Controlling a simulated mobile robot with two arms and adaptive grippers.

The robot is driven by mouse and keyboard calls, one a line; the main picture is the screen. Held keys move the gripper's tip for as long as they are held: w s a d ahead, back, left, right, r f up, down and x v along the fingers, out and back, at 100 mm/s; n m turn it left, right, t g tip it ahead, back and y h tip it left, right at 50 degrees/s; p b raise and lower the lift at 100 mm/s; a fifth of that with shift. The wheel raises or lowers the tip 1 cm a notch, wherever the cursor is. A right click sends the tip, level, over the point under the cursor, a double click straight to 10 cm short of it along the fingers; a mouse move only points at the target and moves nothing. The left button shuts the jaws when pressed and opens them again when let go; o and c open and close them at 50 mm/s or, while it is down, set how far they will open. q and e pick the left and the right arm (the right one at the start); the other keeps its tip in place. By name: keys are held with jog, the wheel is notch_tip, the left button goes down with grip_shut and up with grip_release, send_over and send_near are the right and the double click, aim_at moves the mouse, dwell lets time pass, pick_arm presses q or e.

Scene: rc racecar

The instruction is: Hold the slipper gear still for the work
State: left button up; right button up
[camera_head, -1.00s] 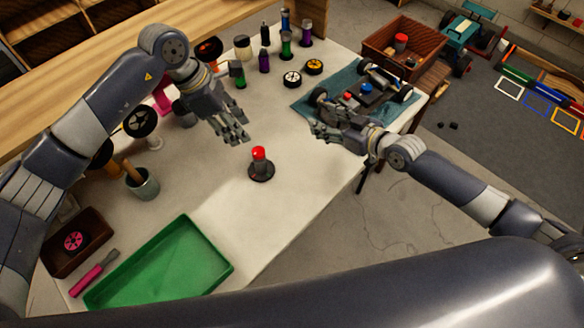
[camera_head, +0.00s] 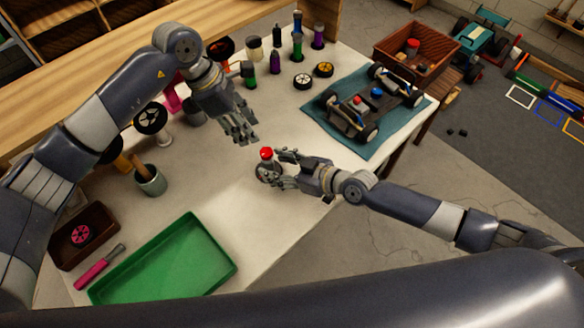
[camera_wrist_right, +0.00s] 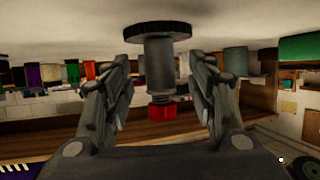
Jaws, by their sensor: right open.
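The part that I take to be the slipper gear, a grey upright post with a red top (camera_head: 266,153) and a dark round base, stands on the white table. In the right wrist view the picture is inverted, and the grey post (camera_wrist_right: 159,65) hangs from its black disc with the red end down. My right gripper (camera_head: 279,166) is open at the post, with one finger on either side of it. In the wrist view gaps show between the fingers and the post. My left gripper (camera_head: 245,133) is open and empty, above the table, up and left of the post.
A green tray (camera_head: 165,258) lies at the front left of the table (camera_head: 225,205). An RC car (camera_head: 365,105) sits on a teal mat (camera_head: 376,147) at right. Bottles and wheels stand at the back. A cup (camera_head: 150,180) and a brown box (camera_head: 62,241) are at left.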

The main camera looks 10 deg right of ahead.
aim_at(267, 153)
jog(key=shift+x, duration=1.95)
jog(key=c, duration=1.2)
pick_arm(q)
jog(key=shift+o, duration=1.6)
jog(key=shift+s+d+r+m+y, duration=0.15)
jog(key=shift+d+m, duration=0.15)
jog(key=shift+m, duration=0.25)
jog(key=shift+w+d+r+m+y, duration=0.15)
jog(key=shift+d+m, duration=0.15)
jog(key=shift+m, duration=0.25)
pick_arm(e)
grip_shut()
jog(key=shift+d, duration=0.1)
pick_arm(q)
jog(key=d+f+m+y, duration=0.1)
jog(key=f+m, duration=0.2)
jog(key=d+f+m+y, duration=0.1)
jog(key=f+m, duration=0.2)
jog(key=m, duration=0.1)
jog(key=d+f+m+y, duration=0.1)
jog(key=f+m, duration=0.2)
jog(key=m, duration=0.1)
jog(key=shift+s+f, duration=0.2)
jog(key=shift+f, duration=0.1)
